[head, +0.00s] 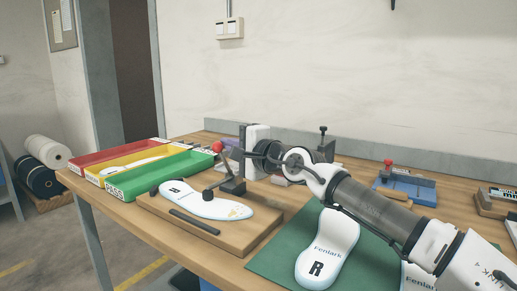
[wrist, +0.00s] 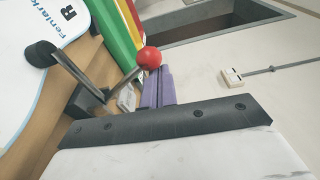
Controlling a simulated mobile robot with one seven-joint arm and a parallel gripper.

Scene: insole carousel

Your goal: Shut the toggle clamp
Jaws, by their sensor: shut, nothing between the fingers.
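The toggle clamp (head: 232,186) stands on a wooden board (head: 165,212), beside a white insole (head: 180,192) lying on it. Its arm reaches over the insole to a dark round pad (head: 208,194), also seen in the wrist view (wrist: 40,53). I cannot tell whether the pad touches the insole. The clamp's handle slants up to a red ball knob (head: 217,146), which shows in the wrist view (wrist: 149,57) too. My gripper (wrist: 158,72) has purple fingers, shut and empty, with tips close by the knob. I cannot tell whether they touch it.
Red, yellow and green trays (head: 160,178) stand left of the board; the yellow one holds an insole. Another insole (head: 328,248) lies on a green mat (head: 275,259) in front. A blue fixture (head: 405,190) sits at the right. The wall is behind the bench.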

